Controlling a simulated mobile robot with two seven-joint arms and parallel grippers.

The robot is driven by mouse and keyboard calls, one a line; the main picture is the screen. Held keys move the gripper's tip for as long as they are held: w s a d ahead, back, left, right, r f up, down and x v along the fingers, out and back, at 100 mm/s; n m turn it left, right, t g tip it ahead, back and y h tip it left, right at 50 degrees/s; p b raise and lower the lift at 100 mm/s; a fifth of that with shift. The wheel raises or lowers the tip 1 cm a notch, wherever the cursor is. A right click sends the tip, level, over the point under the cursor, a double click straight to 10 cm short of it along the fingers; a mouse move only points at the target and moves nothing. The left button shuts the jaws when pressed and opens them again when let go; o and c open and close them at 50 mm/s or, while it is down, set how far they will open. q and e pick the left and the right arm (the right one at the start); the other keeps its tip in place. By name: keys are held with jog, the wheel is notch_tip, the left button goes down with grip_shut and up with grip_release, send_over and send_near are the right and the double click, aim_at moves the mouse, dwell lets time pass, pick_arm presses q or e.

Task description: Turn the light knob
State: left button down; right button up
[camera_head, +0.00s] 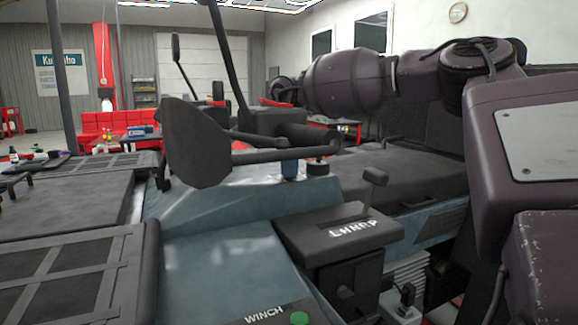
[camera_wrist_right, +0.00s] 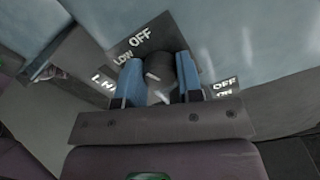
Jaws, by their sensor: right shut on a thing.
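The light knob (camera_wrist_right: 160,68) is a dark round knob on the dash, with labels reading OFF and LOW beside it in the right wrist view. My right gripper (camera_wrist_right: 158,84) has its two blue fingers on either side of the knob and is shut on it. The knob cannot be made out clearly there. My left gripper is not in view.
A dark steering part (camera_head: 196,145) stands left of the gripper. A shift lever (camera_head: 374,180) on a dark lettered box stands to the right in front. A green button (camera_head: 299,318) marked WINCH is at the bottom. A second OFF/ON label (camera_wrist_right: 224,87) lies right of the fingers.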

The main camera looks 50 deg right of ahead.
jog(key=shift+n, duration=2.1)
jog(key=o, duration=0.9)
jog(key=shift+r, duration=0.15)
notch_tip(320, 180, up, 11)
jog(key=shift+f, duration=0.2)
